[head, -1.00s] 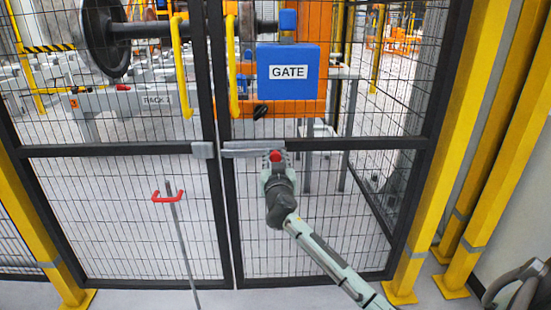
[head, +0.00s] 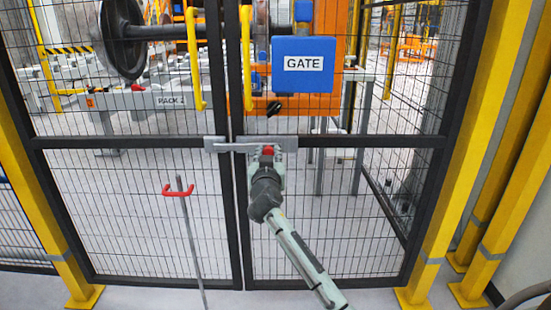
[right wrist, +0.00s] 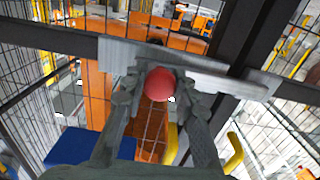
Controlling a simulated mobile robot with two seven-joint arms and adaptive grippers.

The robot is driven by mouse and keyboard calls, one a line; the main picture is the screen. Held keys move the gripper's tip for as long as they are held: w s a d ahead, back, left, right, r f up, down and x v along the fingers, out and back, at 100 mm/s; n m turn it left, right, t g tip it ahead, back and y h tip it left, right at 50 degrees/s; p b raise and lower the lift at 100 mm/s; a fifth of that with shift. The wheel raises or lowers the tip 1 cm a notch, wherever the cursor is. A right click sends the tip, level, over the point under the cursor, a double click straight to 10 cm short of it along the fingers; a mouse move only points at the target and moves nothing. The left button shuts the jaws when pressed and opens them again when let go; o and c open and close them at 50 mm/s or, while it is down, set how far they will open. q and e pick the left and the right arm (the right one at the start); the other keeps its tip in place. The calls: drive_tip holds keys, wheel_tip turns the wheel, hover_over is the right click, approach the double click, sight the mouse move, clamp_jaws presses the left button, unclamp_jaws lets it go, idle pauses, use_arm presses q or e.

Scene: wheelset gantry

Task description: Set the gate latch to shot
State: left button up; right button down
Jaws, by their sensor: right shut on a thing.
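The gate latch (head: 285,142) is a grey bar and plate on the right gate leaf's middle rail. Its bar now lies across the seam between the two leaves and meets the grey keeper (head: 214,145) on the left leaf. How deep the bar sits in the keeper is hard to tell. My right gripper (head: 267,158) is shut on the latch's red knob (right wrist: 159,84). In the right wrist view the knob sits between both fingertips (right wrist: 159,90), with the grey latch metal behind it. My left gripper is not in view.
Yellow pull handles (head: 246,60) flank the seam above the latch. A blue GATE sign (head: 303,78) hangs on the right leaf. A thin stand with a red top (head: 179,190) is in front of the left leaf. Yellow posts (head: 490,150) stand at the right.

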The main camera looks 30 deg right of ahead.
drive_tip(key=shift+a, duration=0.25)
drive_tip(key=c, duration=1.2)
unclamp_jaws()
drive_tip(key=shift+w+a, duration=0.1)
drive_tip(key=shift+w, duration=0.05)
drive_tip(key=v, duration=1.2)
